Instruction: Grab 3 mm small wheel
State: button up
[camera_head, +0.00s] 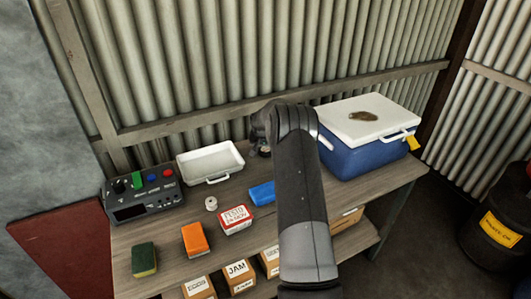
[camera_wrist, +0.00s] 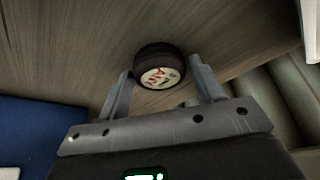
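A small round black wheel (camera_wrist: 158,66) with a pale face and red writing stands on the wooden bench in the wrist view. The writing appears turned over and I cannot read it surely. My gripper (camera_wrist: 161,74) is open, with one finger on each side of the wheel near the fingertips. Small gaps seem to show on both sides, and I cannot tell whether either finger touches it. In the head view, my arm hides most of the gripper and the wheel's spot, beside the white tray (camera_head: 187,170).
A blue cooler (camera_head: 360,160) with a white lid stands right of my arm. A blue item (camera_head: 262,194), a red-and-white box (camera_head: 236,219), an orange block (camera_head: 195,239), a sponge (camera_head: 144,258), a white roll (camera_head: 211,203) and a control box (camera_head: 145,198) occupy the bench. The corrugated wall rises behind.

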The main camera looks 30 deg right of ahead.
jog(key=c, duration=0.7)
jog(key=shift+r, duration=0.1)
